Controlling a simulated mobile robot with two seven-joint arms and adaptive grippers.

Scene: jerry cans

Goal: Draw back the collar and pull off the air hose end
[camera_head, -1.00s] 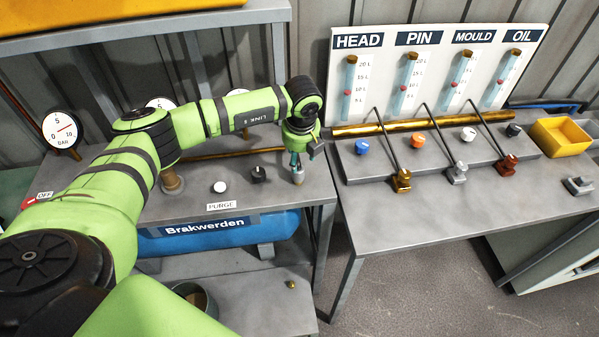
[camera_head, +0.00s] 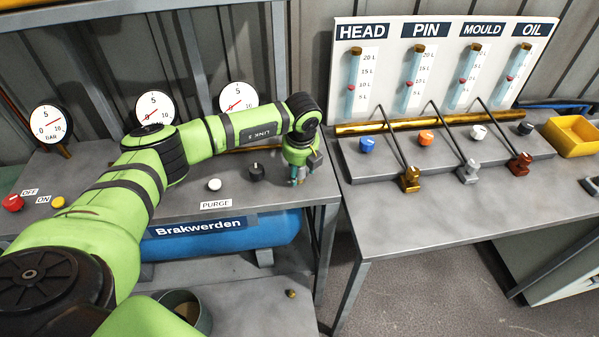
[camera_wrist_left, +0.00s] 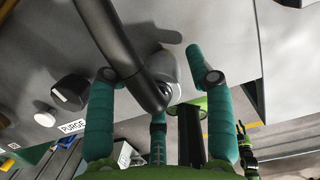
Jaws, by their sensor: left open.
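My left gripper (camera_head: 297,180) is at the right front corner of the left bench, low over the bench top. In the left wrist view its teal fingers (camera_wrist_left: 158,78) are spread apart. A grey rounded fitting (camera_wrist_left: 163,66) sits between the fingers, with a gap to the right finger. A thick dark tube (camera_wrist_left: 118,40) crosses in front of the fitting and hides part of it; I cannot tell whether it is the air hose. In the head view the fitting is mostly hidden by the gripper. Collar and hose end cannot be told apart. My right gripper is not clearly seen.
A black knob (camera_head: 256,172) and a white knob (camera_head: 214,184) stand left of the gripper, behind the PURGE label (camera_head: 215,205). A blue tank (camera_head: 220,236) is below the bench. The right bench (camera_head: 430,215) carries angled levers across a gap.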

